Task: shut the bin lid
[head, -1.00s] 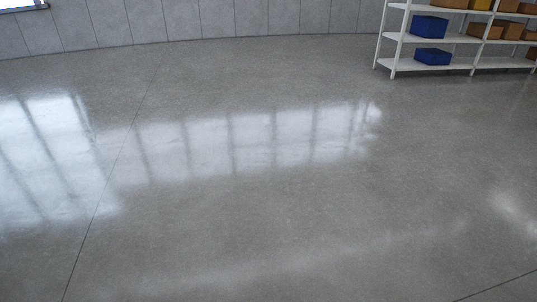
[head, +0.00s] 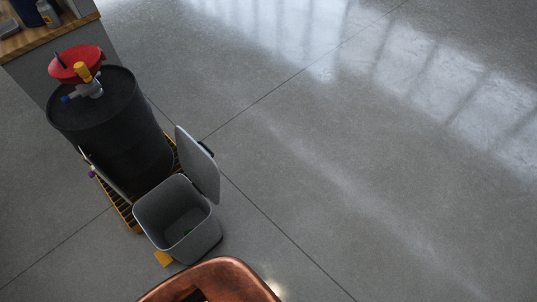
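A grey bin (head: 188,227) stands on the floor at the lower left of the head view, in front of a black drum. Its lid (head: 197,165) is raised, standing up at the bin's back right edge. The bin's opening is uncovered, and its inside looks empty, though its bottom is dark. A yellow-orange pedal (head: 163,259) shows at the foot of the bin. My gripper is not in view.
A black drum (head: 120,130) with a red funnel (head: 77,65) stands on a yellow grating (head: 125,212) right behind the bin. A wooden-topped bench (head: 50,37) is at the upper left. A copper-coloured curved object (head: 225,273) fills the bottom edge. The floor to the right is clear.

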